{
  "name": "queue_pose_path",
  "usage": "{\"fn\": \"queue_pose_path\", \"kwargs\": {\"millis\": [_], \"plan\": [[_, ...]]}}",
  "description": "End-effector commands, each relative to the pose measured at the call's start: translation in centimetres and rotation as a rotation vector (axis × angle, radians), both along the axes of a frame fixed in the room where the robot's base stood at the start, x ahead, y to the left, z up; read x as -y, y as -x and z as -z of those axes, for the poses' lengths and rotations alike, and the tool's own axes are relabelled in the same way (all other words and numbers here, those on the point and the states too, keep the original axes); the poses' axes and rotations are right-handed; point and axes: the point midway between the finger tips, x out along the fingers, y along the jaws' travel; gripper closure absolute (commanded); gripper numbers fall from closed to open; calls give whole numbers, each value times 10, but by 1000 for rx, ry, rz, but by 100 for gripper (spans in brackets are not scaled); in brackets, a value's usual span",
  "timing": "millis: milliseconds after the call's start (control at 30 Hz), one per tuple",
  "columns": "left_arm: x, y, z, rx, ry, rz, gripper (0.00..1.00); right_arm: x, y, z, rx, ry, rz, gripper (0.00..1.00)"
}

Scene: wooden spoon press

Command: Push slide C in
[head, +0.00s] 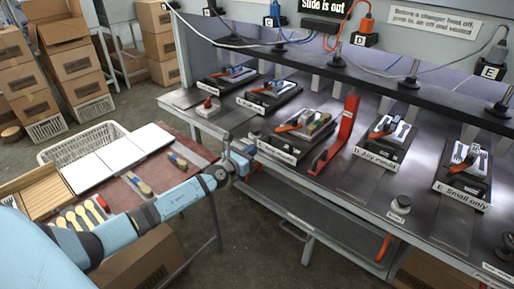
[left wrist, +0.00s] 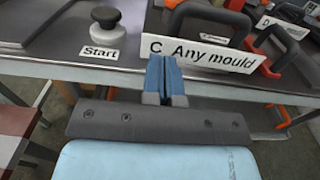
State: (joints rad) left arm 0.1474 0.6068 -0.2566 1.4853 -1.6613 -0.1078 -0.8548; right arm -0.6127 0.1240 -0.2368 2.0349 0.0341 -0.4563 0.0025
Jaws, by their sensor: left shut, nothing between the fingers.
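Slide C (head: 298,133) is a dark plate with a mould and orange handles on the press bench. Its white front label (left wrist: 205,54) reads "C Any mould" in the left wrist view. A dark handle (left wrist: 211,11) stands behind the label. My left gripper (head: 243,158) is at the bench's front edge by the left end of slide C. In the left wrist view the gripper's blue fingers (left wrist: 165,78) are shut and empty, pointing at the label's left part. I cannot tell whether they touch it. My right gripper is not in view.
A Start button (left wrist: 107,24) stands left of slide C. A table (head: 125,195) with white trays and wooden spoons (head: 82,214) is at left.

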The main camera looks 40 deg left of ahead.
Motion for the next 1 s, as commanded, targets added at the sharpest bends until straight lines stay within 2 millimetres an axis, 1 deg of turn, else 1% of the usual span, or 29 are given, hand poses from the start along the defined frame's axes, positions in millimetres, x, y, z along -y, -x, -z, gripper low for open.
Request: {"fn": "queue_pose_path", "kwargs": {"millis": [33, 100, 233, 333, 700, 767, 900, 1000], "plan": [[0, -9, 0, 2, 0, -1, 100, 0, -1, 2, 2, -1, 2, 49], [1, -18, 1, 1, 1, -1, 100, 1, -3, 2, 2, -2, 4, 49], [2, -29, 1, 1, 0, -1, 100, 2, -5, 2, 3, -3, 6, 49], [3, -32, 0, 0, 2, 0, 100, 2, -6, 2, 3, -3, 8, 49], [3, -35, 1, 0, 2, -1, 100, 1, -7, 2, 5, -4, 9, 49], [3, -42, 2, 1, 1, -1, 100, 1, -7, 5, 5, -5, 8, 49], [4, -65, 3, 3, 3, -2, 100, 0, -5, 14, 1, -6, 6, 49], [6, -77, 1, 3, 2, -2, 100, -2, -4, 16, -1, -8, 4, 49]]}}
